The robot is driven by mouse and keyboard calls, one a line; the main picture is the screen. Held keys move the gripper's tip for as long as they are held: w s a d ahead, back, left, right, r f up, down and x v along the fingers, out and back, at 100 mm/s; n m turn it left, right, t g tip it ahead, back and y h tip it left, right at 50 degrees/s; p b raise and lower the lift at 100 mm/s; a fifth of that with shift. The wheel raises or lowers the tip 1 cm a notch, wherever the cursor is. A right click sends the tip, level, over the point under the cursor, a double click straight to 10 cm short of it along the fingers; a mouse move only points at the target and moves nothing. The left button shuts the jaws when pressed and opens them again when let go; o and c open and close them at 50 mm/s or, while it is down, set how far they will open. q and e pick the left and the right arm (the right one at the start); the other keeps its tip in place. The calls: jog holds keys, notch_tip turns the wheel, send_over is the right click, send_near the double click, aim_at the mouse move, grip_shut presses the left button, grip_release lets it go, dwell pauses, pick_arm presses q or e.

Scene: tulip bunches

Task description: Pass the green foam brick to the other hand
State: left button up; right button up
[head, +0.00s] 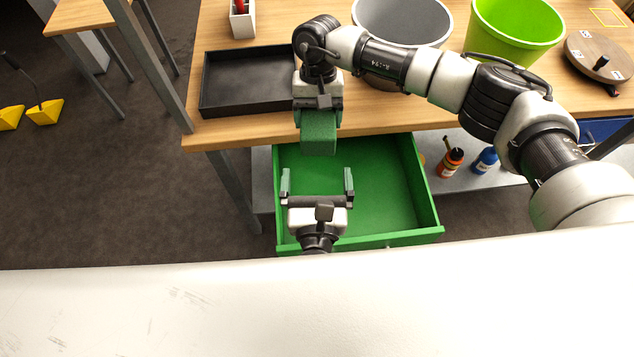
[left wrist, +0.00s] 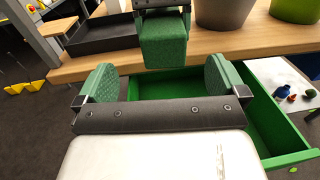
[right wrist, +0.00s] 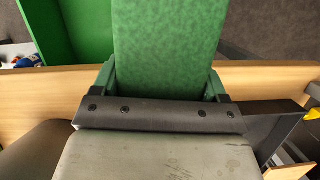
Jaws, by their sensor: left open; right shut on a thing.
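The green foam brick (head: 318,134) is held in my right gripper (head: 319,113), above the front edge of the table. It hangs down toward the open drawer side. The brick fills the gap between the fingers in the right wrist view (right wrist: 168,45). My left gripper (head: 317,184) is open and empty, below and in front of the brick, with its fingers pointing toward it. In the left wrist view the brick (left wrist: 165,42) shows beyond and between the two green-padded fingers, apart from them.
An open green drawer (head: 400,190) lies under the grippers. On the wooden table (head: 240,133) are a black tray (head: 240,102), a grey bin (head: 405,22), a lime bin (head: 515,30) and a round wooden piece (head: 600,52). Bottles (head: 450,162) stand on a lower shelf.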

aim_at(316, 141)
pick_arm(q)
jog(key=w, duration=1.1)
jog(key=shift+d, duration=0.4)
